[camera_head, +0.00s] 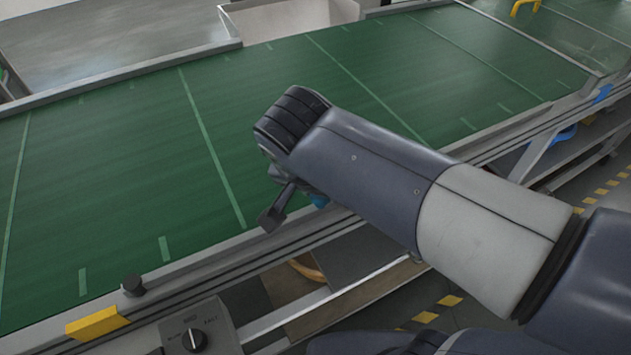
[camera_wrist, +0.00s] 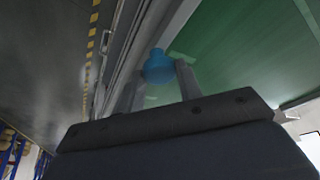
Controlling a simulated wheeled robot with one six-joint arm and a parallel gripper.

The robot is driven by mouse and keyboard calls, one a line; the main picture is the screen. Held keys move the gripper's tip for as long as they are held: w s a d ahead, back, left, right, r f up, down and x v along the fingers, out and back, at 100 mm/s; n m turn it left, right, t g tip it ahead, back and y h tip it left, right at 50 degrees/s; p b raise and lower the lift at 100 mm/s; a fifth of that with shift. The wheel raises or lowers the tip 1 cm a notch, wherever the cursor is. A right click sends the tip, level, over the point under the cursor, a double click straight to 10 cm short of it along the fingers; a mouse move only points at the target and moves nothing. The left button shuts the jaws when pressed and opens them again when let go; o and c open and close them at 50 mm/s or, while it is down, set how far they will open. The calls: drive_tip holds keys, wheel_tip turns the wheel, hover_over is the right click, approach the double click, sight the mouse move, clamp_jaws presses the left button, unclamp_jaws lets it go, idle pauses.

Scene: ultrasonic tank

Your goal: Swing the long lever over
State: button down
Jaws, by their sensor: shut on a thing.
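My gripper (camera_head: 277,213) is low over the near edge of the green conveyor, with most of it hidden by my arm in the head view. In the wrist view, my gripper (camera_wrist: 160,72) has its two grey fingers on either side of a rounded blue knob (camera_wrist: 158,66), shut on it. A small part of the blue knob (camera_head: 319,201) shows beside my wrist in the head view. A pale grey bar runs from near the knob toward the top of the wrist view; I cannot tell whether it is the long lever's shaft or a conveyor rail.
The green belt (camera_head: 120,165) has a metal side rail (camera_head: 250,245). A dial box (camera_head: 195,338), a black knob (camera_head: 133,286) and a yellow block (camera_head: 98,324) are at the near left. Blue parts (camera_head: 565,134) sit by the frame at right. Striped floor lies below.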

drive_tip(key=shift+s+d, duration=0.1)
drive_tip(key=shift+s, duration=0.05)
drive_tip(key=c, duration=1)
unclamp_jaws()
drive_tip(key=shift+s, duration=0.1)
drive_tip(key=shift+r, duration=0.1)
drive_tip(key=v, duration=1)
drive_tip(key=shift+r+p, duration=0.3)
drive_tip(key=shift+p, duration=0.1)
drive_tip(key=shift+s+f, duration=0.1)
drive_tip(key=shift+f, duration=0.05)
drive_tip(key=x, duration=1)
drive_tip(key=shift+f+b, duration=0.3)
drive_tip(key=shift+b, duration=0.1)
drive_tip(key=shift+w+a+n, duration=0.3)
drive_tip(key=shift+w, duration=0.45)
